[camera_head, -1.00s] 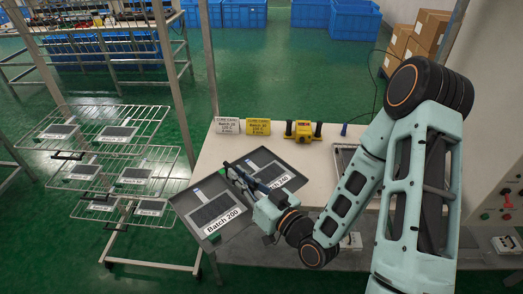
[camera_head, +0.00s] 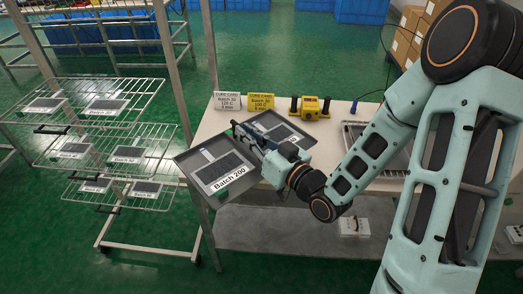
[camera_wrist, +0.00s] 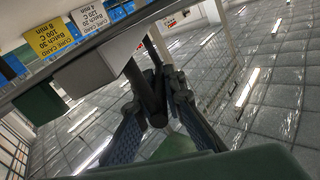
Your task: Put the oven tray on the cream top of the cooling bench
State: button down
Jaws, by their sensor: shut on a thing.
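The dark grey oven tray (camera_head: 181,162) is at the near left corner of the cooling bench, tilted, with a film panel labelled "Batch 200" (camera_head: 223,172). A second labelled dark panel (camera_head: 281,134) shows beyond my gripper; I cannot tell whether it belongs to the same tray. My gripper (camera_head: 262,144) is shut on the tray, its fingers partly hidden. In the wrist view, my fingers (camera_wrist: 158,105) close around a dark bar. The cream top (camera_head: 213,127) of the cooling bench lies behind and right of the tray. I cannot tell whether the tray touches it.
A white card (camera_head: 227,101), a yellow card (camera_head: 261,102) and a yellow device (camera_head: 310,107) stand along the bench's back edge. A metal tray (camera_head: 397,160) lies at the right, partly behind my arm. A wire rack (camera_head: 158,127) with several film panels stands at the left.

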aim_at(260, 131)
jog(key=shift+w+d+f+b, duration=0.1)
jog(key=shift+w+f+b, duration=0.2)
jog(key=shift+b, duration=0.9)
jog(key=shift+w+d, duration=0.1)
jog(key=shift+w, duration=0.2)
jog(key=w, duration=0.1)
jog(key=w+f, duration=0.1)
jog(key=w+d, duration=0.1)
jog(key=shift+w+d+f+b, duration=0.1)
jog(key=shift+w+f+b, duration=0.1)
jog(key=shift+f+b, duration=0.15)
jog(key=w+f+b, duration=0.1)
jog(key=w+f, duration=0.1)
jog(key=w+d+f+b, duration=0.1)
jog(key=w+f+b, duration=0.1)
jog(key=f, duration=0.1)
jog(key=shift+w+d, duration=0.1)
jog(key=shift+d, duration=0.05)
jog(key=shift+w+d+f+b, duration=0.1)
jog(key=shift+w+f+b, duration=0.1)
jog(key=shift+f+b, duration=0.6)
jog(key=shift+w+f+b, duration=0.2)
jog(key=shift+f+b, duration=0.15)
jog(key=shift+f, duration=0.8)
jog(key=shift+f, duration=0.1)
jog(key=shift+f, duration=0.15)
jog(key=c, duration=2)
grip_release()
